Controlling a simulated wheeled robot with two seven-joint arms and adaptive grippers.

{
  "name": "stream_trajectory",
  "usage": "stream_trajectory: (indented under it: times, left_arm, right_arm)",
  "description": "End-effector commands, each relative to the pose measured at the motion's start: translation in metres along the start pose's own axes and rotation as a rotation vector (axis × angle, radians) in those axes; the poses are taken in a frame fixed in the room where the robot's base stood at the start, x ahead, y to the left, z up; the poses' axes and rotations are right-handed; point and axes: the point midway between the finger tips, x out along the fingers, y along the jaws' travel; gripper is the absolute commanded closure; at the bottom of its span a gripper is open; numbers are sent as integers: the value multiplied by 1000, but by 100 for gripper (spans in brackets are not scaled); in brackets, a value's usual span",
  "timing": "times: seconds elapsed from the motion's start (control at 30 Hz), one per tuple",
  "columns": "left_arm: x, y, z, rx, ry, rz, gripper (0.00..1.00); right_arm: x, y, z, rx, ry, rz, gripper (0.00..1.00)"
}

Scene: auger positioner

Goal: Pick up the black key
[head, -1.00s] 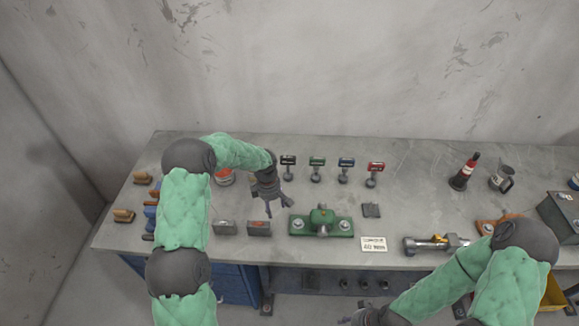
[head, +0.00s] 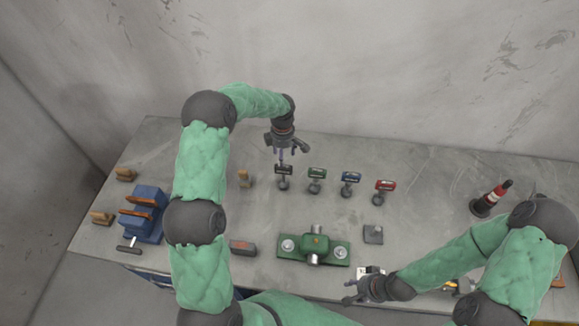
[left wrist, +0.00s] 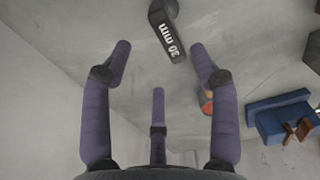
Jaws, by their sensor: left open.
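The black key (head: 283,171) stands at the left end of a row of keys, its dark labelled head above a round grey base. In the left wrist view its black head (left wrist: 167,38) reads "30 mm" and lies just beyond my fingertips, near the top edge. My left gripper (head: 281,157) is open and empty, pointing down just above and behind the key's head. Its three spread purple fingers (left wrist: 160,62) show in the left wrist view, apart from the key. My right gripper (head: 362,291) is low over the front of the table; its fingers are too small to judge.
Green (head: 316,174), blue (head: 350,178) and red (head: 384,186) keys stand to the right. A green fixture (head: 333,250) is in front. A blue holder (head: 146,212) with orange-brown pieces stands at left. A red and black bottle (head: 492,198) is at right.

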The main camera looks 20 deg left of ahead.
Motion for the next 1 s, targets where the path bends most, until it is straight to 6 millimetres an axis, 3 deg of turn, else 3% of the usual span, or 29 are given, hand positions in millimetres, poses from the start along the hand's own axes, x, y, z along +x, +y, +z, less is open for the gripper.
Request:
stream_trajectory:
  times: [0.3, 0.57, 1.0]
  left_arm:
    - [43, -1, 0, 1, 0, -3, 39]
    - [59, -1, 1, 0, 0, -2, 39]
    - [105, -3, 2, 0, 0, -2, 39]
  right_arm:
    - [-6, -2, 1, 0, -2, 0, 60]
    - [-9, -3, 1, 0, -1, 0, 60]
    - [-22, -8, 1, 0, -1, 0, 60]
